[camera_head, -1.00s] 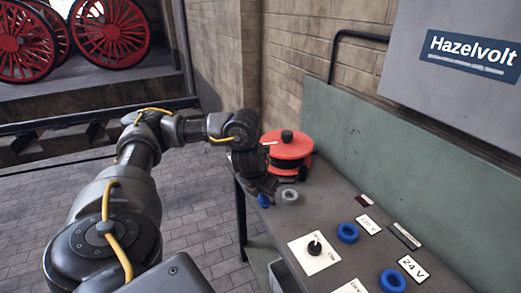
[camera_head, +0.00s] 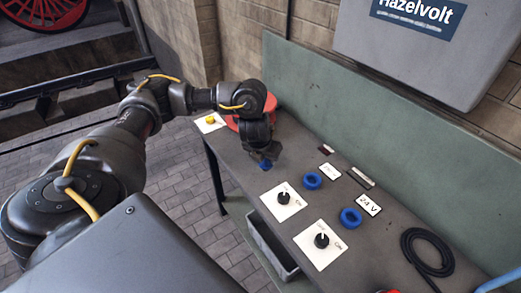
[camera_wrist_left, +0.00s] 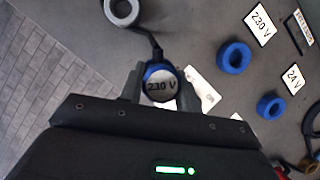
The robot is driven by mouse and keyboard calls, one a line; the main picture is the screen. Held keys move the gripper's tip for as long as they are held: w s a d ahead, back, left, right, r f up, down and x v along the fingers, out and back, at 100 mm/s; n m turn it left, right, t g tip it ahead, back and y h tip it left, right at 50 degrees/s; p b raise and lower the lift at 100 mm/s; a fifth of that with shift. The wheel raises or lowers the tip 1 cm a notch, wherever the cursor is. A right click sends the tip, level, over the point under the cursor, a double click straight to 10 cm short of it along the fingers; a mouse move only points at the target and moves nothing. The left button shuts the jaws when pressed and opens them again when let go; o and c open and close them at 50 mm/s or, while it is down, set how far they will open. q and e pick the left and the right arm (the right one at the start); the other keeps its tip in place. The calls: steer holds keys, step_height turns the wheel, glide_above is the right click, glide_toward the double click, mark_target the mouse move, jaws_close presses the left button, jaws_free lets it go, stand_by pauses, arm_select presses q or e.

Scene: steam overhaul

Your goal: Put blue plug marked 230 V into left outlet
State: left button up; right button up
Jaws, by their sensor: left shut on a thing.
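My left gripper (camera_head: 265,158) is shut on the blue plug (camera_head: 266,164), above the bench. In the left wrist view the plug (camera_wrist_left: 160,85) sits between the fingers, its round face reading 230 V, with a dark cable behind it. The left outlet (camera_head: 312,181) is a blue ring on the bench, right of the gripper and apart from the plug. It also shows in the left wrist view (camera_wrist_left: 234,57), beside a 230 V label (camera_wrist_left: 260,24). A second blue outlet (camera_head: 351,217) is by the 24 V label (camera_head: 368,204). My right gripper is out of view.
Two black knobs on white plates (camera_head: 283,197) (camera_head: 321,241) stand in front of the outlets. A red reel (camera_head: 235,125) is behind my gripper. A grey ring (camera_wrist_left: 121,10) lies near the plug in the wrist view. A coiled black cable (camera_head: 425,250) lies at right.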

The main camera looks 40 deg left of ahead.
arm_select(q)
steer(key=shift+w+d+r, duration=0.1)
steer(key=shift+w+d, duration=0.1)
steer(key=shift+d, duration=0.15)
steer(key=w+d+p, duration=0.2)
steer(key=w+d, duration=0.4)
steer(key=d, duration=0.3)
steer(key=shift+d, duration=0.15)
steer(key=shift+w+d, duration=0.7)
steer(key=shift+d, duration=0.3)
steer(key=shift+w+d, duration=0.65)
steer(key=shift+d, duration=0.3)
steer(key=shift+f+b, duration=2.55)
steer(key=shift+f, duration=0.55)
steer(key=o, duration=1.1)
steer(key=shift+r, duration=0.1)
steer(key=shift+o, duration=0.2)
